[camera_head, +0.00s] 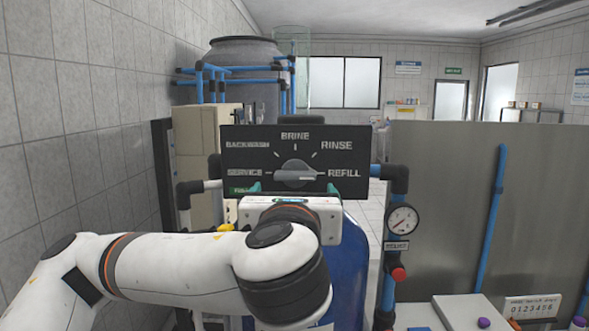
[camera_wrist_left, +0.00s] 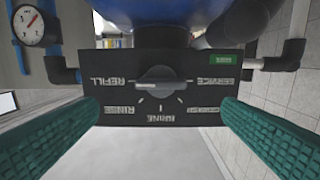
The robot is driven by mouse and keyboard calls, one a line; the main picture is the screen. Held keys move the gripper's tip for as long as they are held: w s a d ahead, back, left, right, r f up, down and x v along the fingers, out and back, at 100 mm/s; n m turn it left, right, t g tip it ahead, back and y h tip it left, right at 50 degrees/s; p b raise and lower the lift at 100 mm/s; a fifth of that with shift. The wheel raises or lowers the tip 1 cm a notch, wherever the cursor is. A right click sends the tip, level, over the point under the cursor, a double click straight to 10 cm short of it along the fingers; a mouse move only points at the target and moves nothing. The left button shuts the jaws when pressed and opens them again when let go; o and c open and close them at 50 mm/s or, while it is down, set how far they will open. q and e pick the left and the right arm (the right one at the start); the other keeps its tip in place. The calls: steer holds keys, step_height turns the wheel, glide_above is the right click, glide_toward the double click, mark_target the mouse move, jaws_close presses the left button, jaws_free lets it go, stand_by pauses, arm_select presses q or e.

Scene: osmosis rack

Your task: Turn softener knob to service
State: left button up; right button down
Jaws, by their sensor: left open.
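The softener's black control panel (camera_head: 240,161) carries the labels BACKWASH, BRINE, RINSE, SERVICE and REFILL around a grey knob (camera_head: 296,171). The white mark on the knob (camera_wrist_left: 160,86) points toward REFILL, which lies right in the head view and left in the upside-down left wrist view. SERVICE is on the opposite side, with a small green label below it. My left gripper (camera_head: 293,188) is in front of the panel, just below the knob in the head view. Its teal fingers (camera_wrist_left: 160,125) are wide apart with nothing between them. My right gripper is not in view.
A blue tank (camera_head: 348,265) stands below the panel. A large metal panel (camera_head: 450,200) fills the right side. A tiled wall (camera_head: 70,120) bounds the left.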

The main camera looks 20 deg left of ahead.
mark_target(295, 177)
arm_select(q)
steer(key=p+x, duration=0.4)
steer(key=x, duration=0.5)
steer(key=shift+a, duration=0.1)
steer(key=shift+w+f+p, duration=0.1)
steer(key=shift+w+p, duration=0.25)
steer(key=shift+w, duration=0.05)
